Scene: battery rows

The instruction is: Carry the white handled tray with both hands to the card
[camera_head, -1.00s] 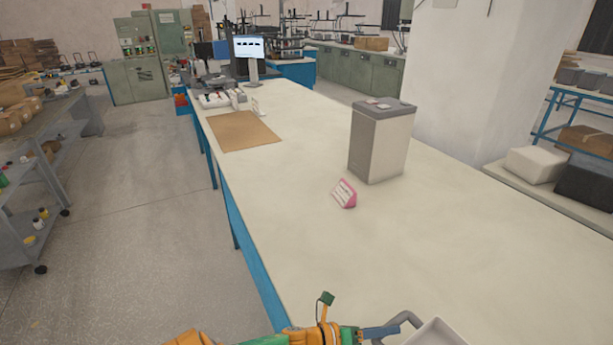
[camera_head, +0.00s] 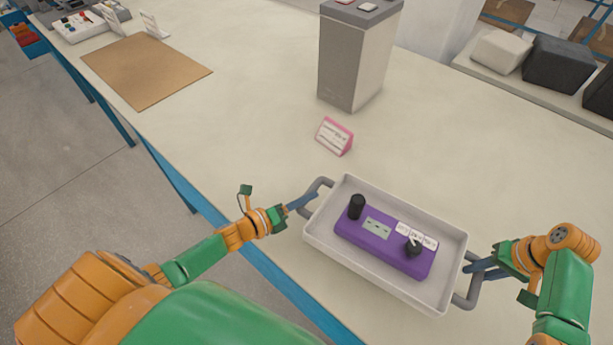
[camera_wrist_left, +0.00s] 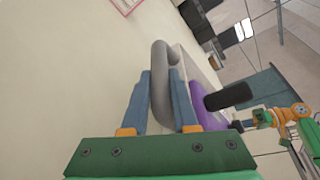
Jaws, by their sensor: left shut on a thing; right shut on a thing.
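The white tray (camera_head: 319,237) with grey handles sits at the front of the table in the head view. A purple device (camera_head: 376,248) with black knobs and a small panel lies inside it. My left gripper (camera_head: 311,198) is shut on the tray's left handle (camera_head: 320,186); in the left wrist view its fingers (camera_wrist_left: 166,100) straddle the grey handle (camera_wrist_left: 161,75). My right gripper (camera_head: 473,268) is shut on the right handle (camera_head: 470,297). A pink-edged card (camera_head: 335,136) stands on the table just beyond the tray. Whether the tray touches the table is hard to tell.
A tall grey box (camera_head: 354,60) stands behind the card. A brown mat (camera_head: 146,70) lies at the left, near the table's left edge. The tabletop (camera_head: 250,125) between mat and card is clear. Pale and black boxes (camera_head: 560,66) sit beyond the table at right.

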